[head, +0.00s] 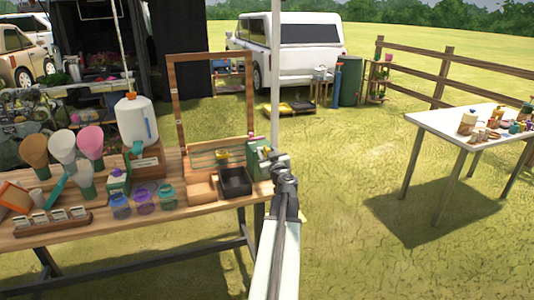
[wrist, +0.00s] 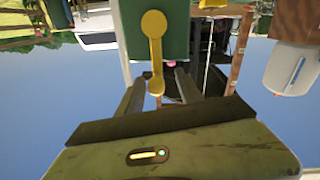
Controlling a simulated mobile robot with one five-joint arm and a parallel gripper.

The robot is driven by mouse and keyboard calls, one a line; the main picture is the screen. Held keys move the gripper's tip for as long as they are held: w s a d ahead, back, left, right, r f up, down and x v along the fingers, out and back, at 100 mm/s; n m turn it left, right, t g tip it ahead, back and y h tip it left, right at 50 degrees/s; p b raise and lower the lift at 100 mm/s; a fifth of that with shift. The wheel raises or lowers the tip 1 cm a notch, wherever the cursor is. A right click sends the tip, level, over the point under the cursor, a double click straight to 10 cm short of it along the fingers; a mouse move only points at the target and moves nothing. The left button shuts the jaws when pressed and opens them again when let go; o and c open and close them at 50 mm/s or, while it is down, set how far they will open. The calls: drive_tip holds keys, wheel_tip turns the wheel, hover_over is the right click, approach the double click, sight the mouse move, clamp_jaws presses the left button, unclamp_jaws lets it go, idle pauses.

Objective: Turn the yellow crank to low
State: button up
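The yellow crank (wrist: 154,48) is on the face of a green box (wrist: 178,38), which shows upside down in the wrist view. Its round hub is at the top of that picture and its handle end lies lower, between my fingers. My gripper (wrist: 162,84) is open, with a finger on each side of the handle end and gaps showing. I cannot tell whether either finger touches it. In the head view the green box (head: 255,168) stands at the table's right end, and my gripper (head: 272,158) is at its right side, largely covering the crank.
The wooden table (head: 150,226) holds a black tray (head: 235,182), a wooden frame (head: 178,105), jars, cones and a white jug (head: 136,122). A pale pole (head: 275,70) rises behind the box. A white table (head: 462,128) stands at the right; grass between is clear.

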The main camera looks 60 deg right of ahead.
drive_tip(key=shift+s, duration=0.1)
drive_tip(key=v, duration=0.7)
drive_tip(key=shift+s+a, duration=0.25)
